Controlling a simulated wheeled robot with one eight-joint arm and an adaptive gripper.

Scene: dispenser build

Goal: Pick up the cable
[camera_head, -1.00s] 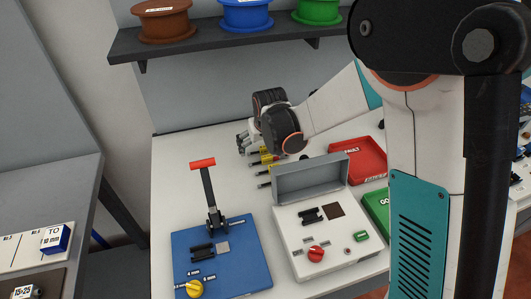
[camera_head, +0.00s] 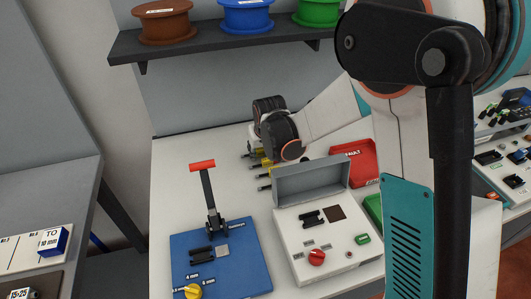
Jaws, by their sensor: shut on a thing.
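Several short cables with yellow and dark parts (camera_head: 264,171) lie in a row on the white table, left of the grey-lidded tester box. My gripper (camera_head: 254,133) is over the back of the row, pointing left and away. My wrist hides most of it, with only a small part showing at its left edge. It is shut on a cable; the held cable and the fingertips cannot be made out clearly.
A blue board with a red-handled lever press (camera_head: 222,262) stands at the front left. The white tester box (camera_head: 328,236) is right of it, with a red tray (camera_head: 355,160) behind. A shelf with spools (camera_head: 247,16) hangs above the back.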

